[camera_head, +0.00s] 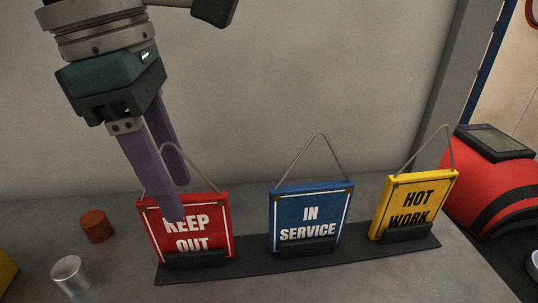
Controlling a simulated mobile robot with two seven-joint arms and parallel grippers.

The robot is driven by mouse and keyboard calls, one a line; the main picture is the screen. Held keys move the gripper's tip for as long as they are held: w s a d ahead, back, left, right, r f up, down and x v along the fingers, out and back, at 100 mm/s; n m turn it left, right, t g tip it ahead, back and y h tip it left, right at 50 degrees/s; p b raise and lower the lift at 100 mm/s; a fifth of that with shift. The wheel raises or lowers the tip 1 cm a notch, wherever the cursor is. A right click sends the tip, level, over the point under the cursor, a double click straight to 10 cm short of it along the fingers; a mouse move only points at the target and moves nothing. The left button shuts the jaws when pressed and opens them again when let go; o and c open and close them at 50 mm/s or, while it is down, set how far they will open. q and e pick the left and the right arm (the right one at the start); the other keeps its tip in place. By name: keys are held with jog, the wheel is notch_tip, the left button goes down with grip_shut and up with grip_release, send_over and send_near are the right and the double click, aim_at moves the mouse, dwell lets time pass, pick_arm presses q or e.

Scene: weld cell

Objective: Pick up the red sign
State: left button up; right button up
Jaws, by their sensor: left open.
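The red sign (216,236) reads "KEEP OUT" and stands upright at the left end of a dark rack (300,261), its foot in a dark holder. A thin grey hanging loop rises from its top. My left gripper (178,202) comes down from the upper left with its two purple fingers apart. One finger overlaps the front of the sign's upper part, and the other shows near its top edge by the loop. The fingers hide part of the sign and loop. I cannot tell whether they touch it. My right gripper is not in view.
A blue "IN SERVICE" sign (309,207) and a yellow "HOT WORK" sign (415,201) stand in the same rack to the right. A red-brown cylinder (97,226) and a silver cylinder (70,277) are at the left. A red and black machine (492,182) stands at the right.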

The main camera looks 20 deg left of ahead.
aim_at(181, 197)
pick_arm(q)
jog(key=shift+w+d+f, duration=0.1)
jog(key=shift+d+f, duration=0.05)
jog(key=shift+f, duration=0.6)
jog(key=shift+d+f, duration=0.1)
jog(key=shift+f, duration=0.65)
grip_shut()
